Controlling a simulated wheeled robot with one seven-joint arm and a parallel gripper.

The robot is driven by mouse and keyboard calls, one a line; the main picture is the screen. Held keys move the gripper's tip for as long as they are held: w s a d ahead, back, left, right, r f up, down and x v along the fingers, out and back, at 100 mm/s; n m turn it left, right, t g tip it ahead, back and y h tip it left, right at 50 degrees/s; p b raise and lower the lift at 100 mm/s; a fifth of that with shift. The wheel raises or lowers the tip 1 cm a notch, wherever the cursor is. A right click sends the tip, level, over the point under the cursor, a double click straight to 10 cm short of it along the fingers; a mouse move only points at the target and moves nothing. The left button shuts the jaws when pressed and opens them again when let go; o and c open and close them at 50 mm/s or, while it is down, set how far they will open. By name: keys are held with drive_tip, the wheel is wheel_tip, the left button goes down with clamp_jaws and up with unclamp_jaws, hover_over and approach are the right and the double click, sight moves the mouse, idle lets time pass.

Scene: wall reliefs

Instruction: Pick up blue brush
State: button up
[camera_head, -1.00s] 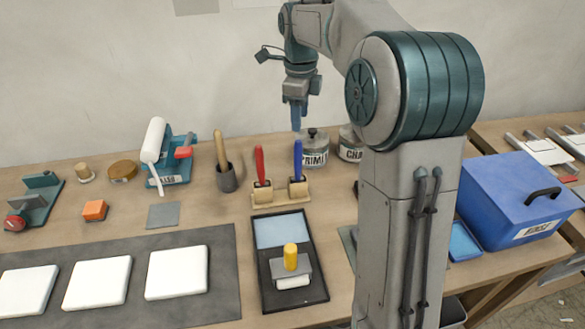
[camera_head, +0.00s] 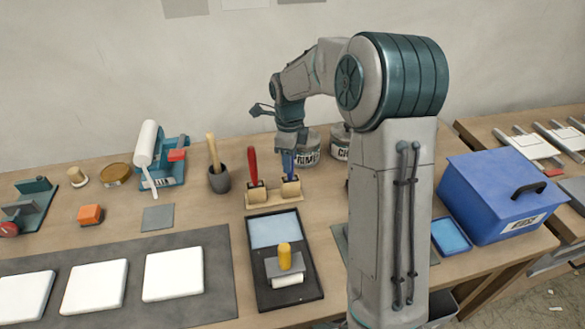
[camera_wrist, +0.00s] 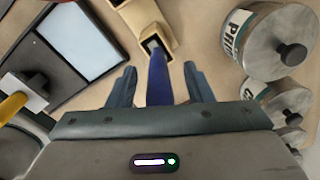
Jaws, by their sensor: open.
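The blue brush (camera_head: 288,166) stands handle up in the right slot of a pale wooden holder (camera_head: 262,201). Its blue handle also shows in the wrist view (camera_wrist: 157,78), running between the two fingers. My gripper (camera_wrist: 158,85) is open, with one finger on each side of the handle and a gap visible on both sides. In the head view my gripper (camera_head: 290,150) is right at the top of the brush and hides part of the handle. The lower end of the brush sits in the holder.
A red-handled brush (camera_head: 252,167) stands in the same holder, just left. Metal jars (camera_head: 307,148) stand close behind and right. A dark tray (camera_head: 291,298) with a yellow-handled tool (camera_head: 284,257) lies in front.

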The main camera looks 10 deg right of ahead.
clamp_jaws()
